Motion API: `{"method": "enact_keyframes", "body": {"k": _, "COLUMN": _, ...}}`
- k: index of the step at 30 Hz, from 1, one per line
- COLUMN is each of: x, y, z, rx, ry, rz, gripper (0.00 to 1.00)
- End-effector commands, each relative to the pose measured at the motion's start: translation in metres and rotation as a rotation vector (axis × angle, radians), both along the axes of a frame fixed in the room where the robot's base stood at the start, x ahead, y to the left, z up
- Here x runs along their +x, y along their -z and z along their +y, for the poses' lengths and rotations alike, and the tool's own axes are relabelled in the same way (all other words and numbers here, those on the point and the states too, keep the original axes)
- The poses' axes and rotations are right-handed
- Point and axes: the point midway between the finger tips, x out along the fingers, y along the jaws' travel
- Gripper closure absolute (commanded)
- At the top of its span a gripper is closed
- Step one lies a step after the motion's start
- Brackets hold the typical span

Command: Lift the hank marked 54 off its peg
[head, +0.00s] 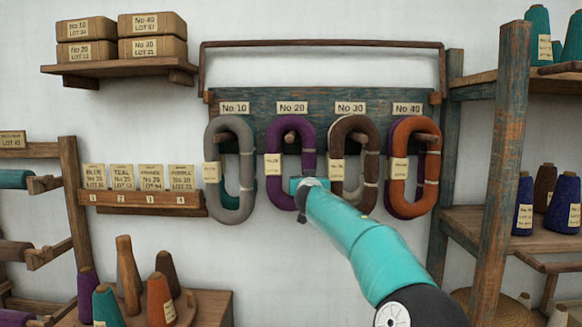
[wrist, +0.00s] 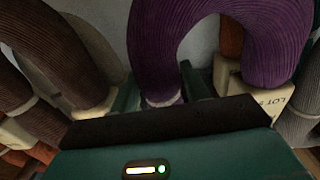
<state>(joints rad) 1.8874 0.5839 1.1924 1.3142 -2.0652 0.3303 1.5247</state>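A purple hank (head: 275,189) hangs from the peg under the No 20 card (head: 292,107). Its paper tag is too small to read in the head view. In the wrist view, where the scene looks turned over, the purple hank (wrist: 262,35) shows a tag reading "LOT 5", the rest hidden. My gripper (head: 301,186) is at the lower right side of this hank. In the wrist view my gripper (wrist: 162,92) has its green fingers apart, one on each side of a purple strand with a pale tie. The fingers do not clearly press on it.
A grey hank (head: 246,170) hangs to the left; a brown hank (head: 338,170) and an orange hank (head: 398,180) hang close to the right. A rail with cards (head: 140,203) is at left. A post (head: 501,160) stands right.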

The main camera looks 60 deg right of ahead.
Motion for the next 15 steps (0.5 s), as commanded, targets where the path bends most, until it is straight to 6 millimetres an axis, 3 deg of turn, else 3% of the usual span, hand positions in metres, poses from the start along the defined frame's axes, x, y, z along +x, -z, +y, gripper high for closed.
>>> {"method": "enact_keyframes", "body": {"k": 1, "x": 0.0, "y": -0.0001, "z": 0.0001, "rx": 0.0, "ry": 0.0, "rz": 0.0, "gripper": 0.64}}
{"method": "enact_keyframes", "body": {"k": 4, "x": 0.0, "y": -0.0001, "z": 0.0001, "rx": 0.0, "ry": 0.0, "rz": 0.0, "gripper": 0.84}}
{"method": "enact_keyframes", "body": {"k": 15, "x": -0.0006, "y": -0.0041, "z": 0.0019, "rx": -0.001, "ry": 0.0, "rz": 0.0, "gripper": 0.84}}
